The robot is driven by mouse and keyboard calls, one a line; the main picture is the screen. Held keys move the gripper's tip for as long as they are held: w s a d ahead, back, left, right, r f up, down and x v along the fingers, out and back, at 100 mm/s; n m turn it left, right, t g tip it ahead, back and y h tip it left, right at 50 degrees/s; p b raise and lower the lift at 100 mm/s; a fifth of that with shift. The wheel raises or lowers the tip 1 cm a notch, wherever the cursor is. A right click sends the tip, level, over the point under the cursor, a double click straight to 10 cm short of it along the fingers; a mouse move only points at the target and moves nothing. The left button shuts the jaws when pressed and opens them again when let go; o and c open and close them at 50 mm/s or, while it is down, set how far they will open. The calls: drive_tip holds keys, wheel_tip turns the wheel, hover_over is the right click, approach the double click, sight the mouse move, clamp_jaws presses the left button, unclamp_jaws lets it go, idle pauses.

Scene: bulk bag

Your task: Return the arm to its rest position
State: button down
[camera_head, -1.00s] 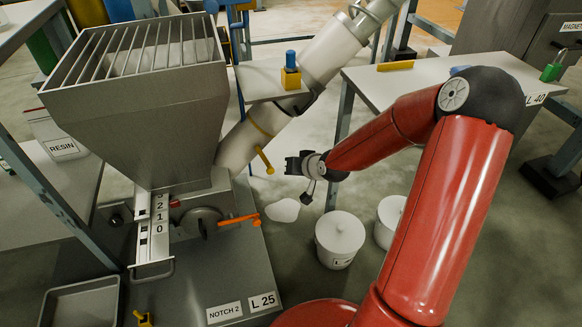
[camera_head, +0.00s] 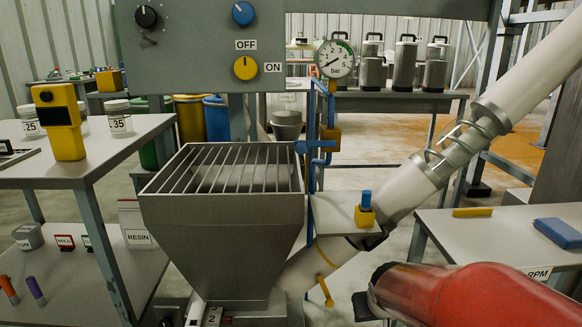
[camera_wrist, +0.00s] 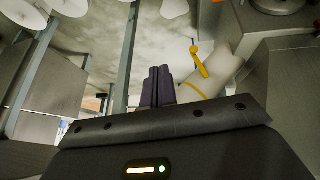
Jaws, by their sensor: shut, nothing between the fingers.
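My gripper shows in the wrist view, its two dark fingers (camera_wrist: 158,86) pressed together with nothing between them. In the head view my red arm (camera_head: 470,295) reaches in from the lower right edge. Its dark wrist end (camera_head: 366,306) is at the bottom, right of the hopper and below the white sloping tube. The fingers cannot be made out there. The arm's base and upper links are out of the picture.
A grated metal hopper (camera_head: 222,230) stands left of my arm. A white tube (camera_head: 400,190) slopes up rightward behind it. A side table (camera_head: 500,222) with a blue item (camera_head: 558,233) lies close at right. A yellow-handled lever (camera_wrist: 200,62) shows near the fingers.

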drive_tip(key=s+a+r, duration=0.1)
drive_tip(key=s+r, duration=0.3)
drive_tip(key=s, duration=0.4)
drive_tip(key=s+a+r+y, duration=0.1)
drive_tip(key=s+r, duration=0.4)
drive_tip(key=s, duration=0.4)
drive_tip(key=shift+a+r, duration=0.25)
drive_tip(key=shift+a, duration=0.15)
